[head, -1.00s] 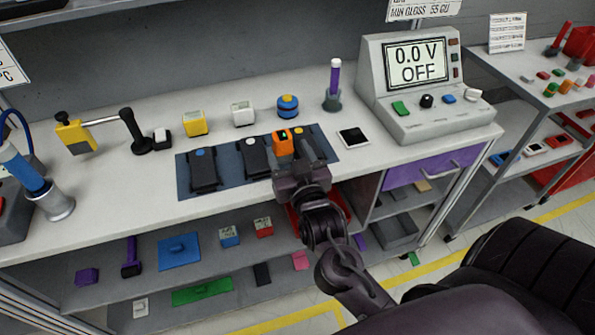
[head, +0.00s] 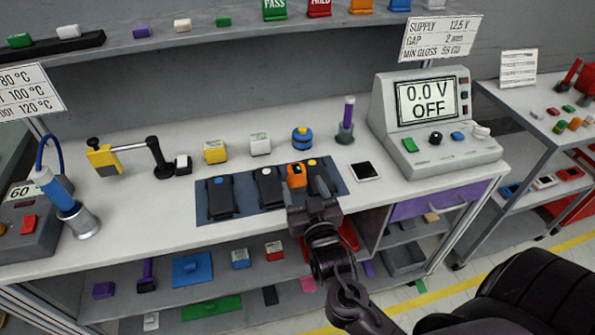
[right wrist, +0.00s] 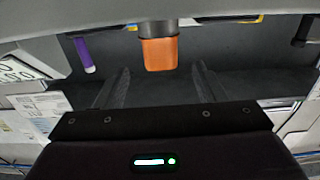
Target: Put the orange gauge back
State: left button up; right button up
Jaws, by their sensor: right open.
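The orange gauge (head: 296,175) stands at the right part of the dark blue mat (head: 243,208), near a dark module with a yellow dot. In the right wrist view the orange gauge (right wrist: 160,54) shows as an orange block with a dark grey part, between the lines of the two fingers, with gaps on both sides. My right gripper (head: 308,186) is open right at the gauge, reaching in from the front; its fingers also show in the wrist view (right wrist: 160,85). Whether the gauge touches the mat is hidden. My left gripper is out of view.
Dark modules with blue (head: 221,197) and white (head: 268,186) dots lie on the mat to the left. Yellow (head: 215,152) and white (head: 260,145) blocks and a blue-yellow knob (head: 302,138) stand behind. A flat black-and-white pad (head: 365,171) and the meter (head: 430,120) are to the right.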

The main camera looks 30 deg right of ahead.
aim_at(299, 176)
jog(key=p+x, duration=0.1)
jog(key=x, duration=0.4)
jog(key=shift+w+r+p, duration=0.1)
jog(key=shift+w+p, duration=0.25)
jog(key=shift+p, duration=0.05)
jog(key=shift+w, duration=0.3)
jog(key=shift+s, duration=0.1)
jog(key=shift+c, duration=0.4)
jog(key=c, duration=1.1)
